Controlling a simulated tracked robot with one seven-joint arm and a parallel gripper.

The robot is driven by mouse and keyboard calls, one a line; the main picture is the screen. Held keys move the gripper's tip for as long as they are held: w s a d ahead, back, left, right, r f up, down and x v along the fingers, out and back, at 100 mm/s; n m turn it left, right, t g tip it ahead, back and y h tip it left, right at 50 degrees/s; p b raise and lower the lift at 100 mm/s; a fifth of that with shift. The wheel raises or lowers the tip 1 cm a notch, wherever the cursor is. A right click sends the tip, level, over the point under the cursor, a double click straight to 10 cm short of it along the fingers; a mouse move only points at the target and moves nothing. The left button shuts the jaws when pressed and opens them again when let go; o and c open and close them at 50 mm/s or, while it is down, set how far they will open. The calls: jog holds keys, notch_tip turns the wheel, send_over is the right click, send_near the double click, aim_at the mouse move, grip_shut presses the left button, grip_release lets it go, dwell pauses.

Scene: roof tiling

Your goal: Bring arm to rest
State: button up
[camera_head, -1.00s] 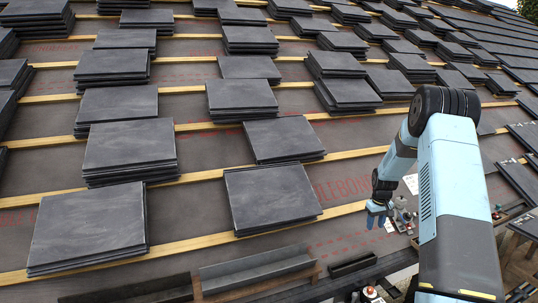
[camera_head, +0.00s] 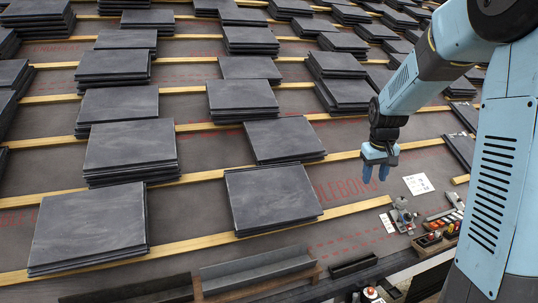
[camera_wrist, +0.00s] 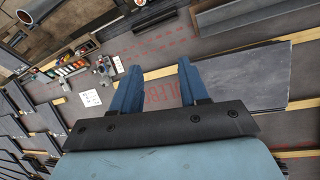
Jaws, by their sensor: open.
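My gripper (camera_head: 376,172) hangs at the end of my blue arm in the head view, fingers pointing down, above the grey roof underlay (camera_head: 350,185). It is open and empty. In the wrist view its two blue fingers (camera_wrist: 157,82) stand apart with only underlay and red print between them. The nearest stack of dark slate tiles (camera_head: 271,198) lies to the left of the gripper, apart from it. That stack also shows at the right of the wrist view (camera_wrist: 245,80).
Stacks of slate tiles lie along wooden battens (camera_head: 200,243) across the roof. A white sheet (camera_head: 418,184), a small grey tool (camera_head: 403,215) and a box of coloured items (camera_head: 436,238) lie right of the gripper. Dark gutter pieces (camera_head: 257,268) lie along the front edge.

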jog(key=s+a+r+t, duration=0.1)
jog(key=s+a+r, duration=0.2)
jog(key=s, duration=1.2)
jog(key=s+a+r+m+t+y, duration=0.1)
jog(key=s+a+r, duration=0.3)
jog(key=s, duration=1.1)
jog(key=shift+a+r+t, duration=0.25)
jog(key=shift+a+t, duration=0.05)
jog(key=shift+a, duration=0.35)
